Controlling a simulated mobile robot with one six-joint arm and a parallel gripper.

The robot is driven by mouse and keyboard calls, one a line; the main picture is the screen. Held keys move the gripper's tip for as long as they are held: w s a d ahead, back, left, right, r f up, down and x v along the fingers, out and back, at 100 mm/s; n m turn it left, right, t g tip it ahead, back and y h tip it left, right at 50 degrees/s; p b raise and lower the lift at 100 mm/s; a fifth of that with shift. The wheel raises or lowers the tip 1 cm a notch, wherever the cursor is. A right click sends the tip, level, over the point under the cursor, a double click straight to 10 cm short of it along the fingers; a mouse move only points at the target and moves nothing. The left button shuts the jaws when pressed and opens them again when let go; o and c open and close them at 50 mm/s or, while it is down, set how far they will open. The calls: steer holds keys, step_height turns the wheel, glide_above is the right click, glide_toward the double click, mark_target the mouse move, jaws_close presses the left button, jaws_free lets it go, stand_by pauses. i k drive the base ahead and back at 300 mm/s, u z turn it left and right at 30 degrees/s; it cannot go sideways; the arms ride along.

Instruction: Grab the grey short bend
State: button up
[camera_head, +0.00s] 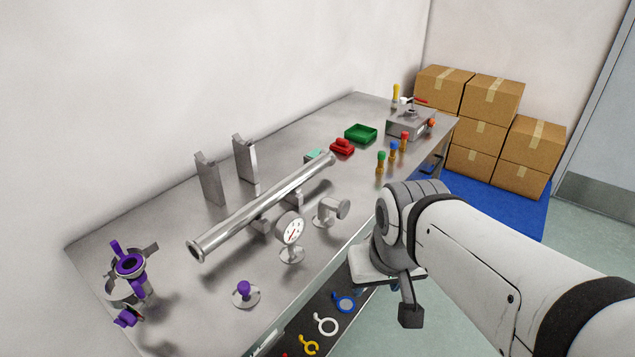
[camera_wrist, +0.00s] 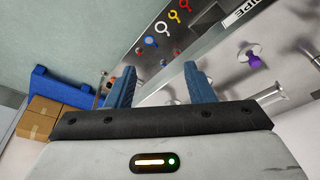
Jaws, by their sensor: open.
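In the wrist view I cannot make out the bend with certainty; a grey tube end (camera_wrist: 272,95) shows at the right.
A long steel pipe (camera_head: 262,208) lies behind the bend. A purple-knobbed piece (camera_head: 245,292) and purple-clamped fitting (camera_head: 130,268) stand at left. Green (camera_head: 361,133) and red (camera_head: 342,147) trays lie farther back. Cardboard boxes (camera_head: 490,97) stand beyond.

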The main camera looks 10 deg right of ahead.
mark_target(323, 220)
steer(key=u, duration=3.15)
steer(key=k, duration=1.1)
steer(key=z, duration=2.2)
steer(key=i, duration=1)
steer(key=z, duration=0.05)
